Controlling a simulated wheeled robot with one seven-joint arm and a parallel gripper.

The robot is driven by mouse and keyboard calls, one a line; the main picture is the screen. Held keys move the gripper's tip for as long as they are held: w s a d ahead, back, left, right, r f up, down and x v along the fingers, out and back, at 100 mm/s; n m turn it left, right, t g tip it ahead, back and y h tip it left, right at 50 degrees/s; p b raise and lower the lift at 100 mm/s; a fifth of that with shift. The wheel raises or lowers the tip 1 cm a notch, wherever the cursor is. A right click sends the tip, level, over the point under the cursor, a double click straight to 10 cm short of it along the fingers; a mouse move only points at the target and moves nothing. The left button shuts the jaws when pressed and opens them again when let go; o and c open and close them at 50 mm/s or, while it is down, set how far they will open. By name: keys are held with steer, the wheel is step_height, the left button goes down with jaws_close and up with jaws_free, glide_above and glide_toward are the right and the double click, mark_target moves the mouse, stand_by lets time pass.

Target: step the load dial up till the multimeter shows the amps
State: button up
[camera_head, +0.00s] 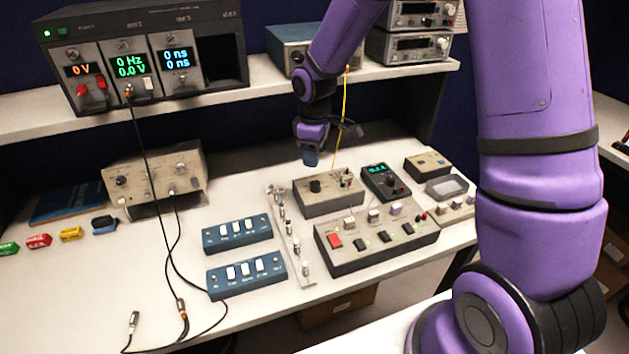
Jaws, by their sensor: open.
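A beige box (336,204) stands on the bench, with a black round knob (315,185) on its top left that looks like the load dial. Small metal terminals sit on its right side. The multimeter (385,182) is a dark handheld unit with a lit green display and a round selector, just right of the box. Its digits are too small to read. My gripper (311,158) points down above and just behind the black knob, apart from it. It is open and empty, though its finger gap is hard to see from here.
A larger panel (376,247) with a red switch and several buttons lies in front of the box. A strip of metal posts (290,240) and two blue switch boxes (237,233) are to the left. A yellow cable (344,110) hangs behind my gripper. The shelf (262,82) is behind.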

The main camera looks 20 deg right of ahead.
mark_target(315, 183)
step_height(315, 183, down, 10)
steer(key=shift+d+r, duration=0.1)
stand_by(0.4)
steer(key=c, duration=0.9)
